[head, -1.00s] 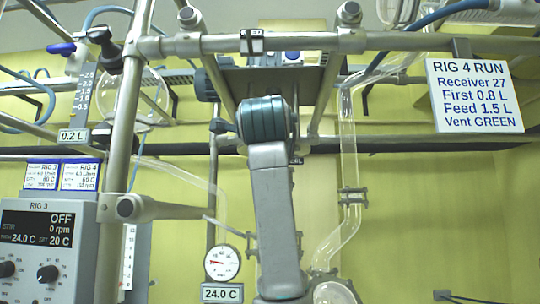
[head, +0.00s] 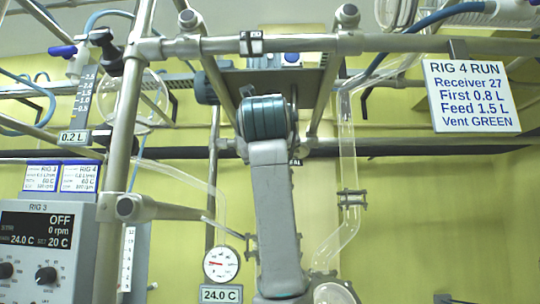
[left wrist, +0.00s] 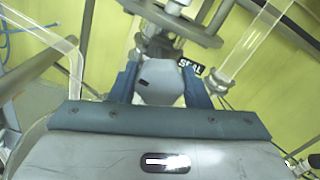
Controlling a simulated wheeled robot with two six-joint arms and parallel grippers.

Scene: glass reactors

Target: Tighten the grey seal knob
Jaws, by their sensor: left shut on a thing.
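The grey seal knob (left wrist: 160,86) is in the middle of the left wrist view, with a small dark mark on its face. My left gripper (left wrist: 160,78) has one blue finger on each side of the knob and is shut on it. A dark SEAL label (left wrist: 191,65) is just right of the knob, partly covered by the right finger. In the head view my own arm hides the knob, and only the end of the SEAL label (head: 295,162) shows beside it. My right gripper is in neither view.
Metal frame bars (head: 200,45) cross above and left of my arm. Glass tubing (head: 349,150) runs down close on the right. A round gauge (head: 221,264) and a 24.0 C display (head: 221,294) are at lower left. A RIG 4 RUN sign (head: 470,95) hangs at right.

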